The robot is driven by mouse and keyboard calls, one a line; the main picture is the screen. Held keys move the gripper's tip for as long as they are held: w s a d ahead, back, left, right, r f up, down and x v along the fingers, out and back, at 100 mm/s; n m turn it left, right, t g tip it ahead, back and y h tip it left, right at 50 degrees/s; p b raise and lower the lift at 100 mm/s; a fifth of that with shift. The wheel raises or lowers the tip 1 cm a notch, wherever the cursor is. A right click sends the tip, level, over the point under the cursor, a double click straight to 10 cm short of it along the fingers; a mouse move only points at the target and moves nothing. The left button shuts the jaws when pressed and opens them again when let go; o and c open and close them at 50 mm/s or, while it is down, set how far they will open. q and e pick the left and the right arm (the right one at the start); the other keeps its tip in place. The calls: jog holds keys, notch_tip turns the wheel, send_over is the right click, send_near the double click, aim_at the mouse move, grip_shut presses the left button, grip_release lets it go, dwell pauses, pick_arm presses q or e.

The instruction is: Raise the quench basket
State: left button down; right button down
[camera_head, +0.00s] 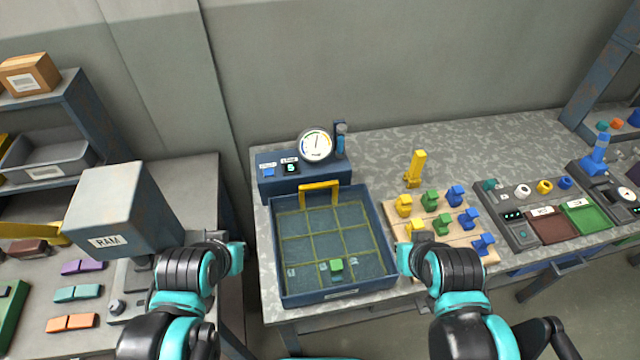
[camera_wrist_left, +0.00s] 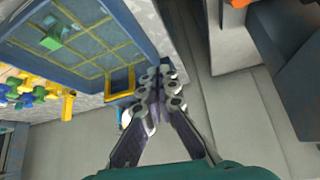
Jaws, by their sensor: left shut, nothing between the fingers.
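The quench basket shows as a yellow grid inside a blue tank (camera_head: 388,262), with a yellow handle (camera_head: 320,187) standing at the tank's back edge. A green block (camera_head: 336,266) sits in the front middle cell. My left gripper (camera_head: 217,237) is left of the tank, apart from the handle. In the left wrist view its fingers (camera_wrist_left: 157,88) are shut and empty, and the handle (camera_wrist_left: 121,80) and green block (camera_wrist_left: 52,36) also show. My right gripper (camera_head: 423,238) is right of the tank, by the peg board; its fingers are not clear.
A gauge box (camera_head: 300,172) stands behind the tank. A wooden board (camera_head: 450,252) with yellow, green and blue pieces is right of it. The RAM press (camera_head: 115,215) is at left. A gap separates the left bench from the middle table.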

pick_arm(q)
jog(key=c, duration=1.5)
grip_release()
jog(key=shift+w+r, duration=0.15)
jog(key=shift+r, duration=0.05)
jog(key=shift+c, duration=0.2)
jog(key=w+d+r+m+g, duration=0.25)
jog(key=w+r+m, duration=0.2)
jog(key=w, duration=0.25)
jog(key=m+g+p, duration=0.2)
jog(key=m+g, duration=0.3)
jog(key=m, duration=0.6)
send_over(319, 184)
notch_tip(319, 184, down, 6)
jog(key=shift+a, duration=0.1)
jog(key=shift+f, duration=0.25)
notch_tip(319, 184, down, 8)
jog(key=shift+r+b, duration=0.25)
jog(key=shift+b, duration=0.9)
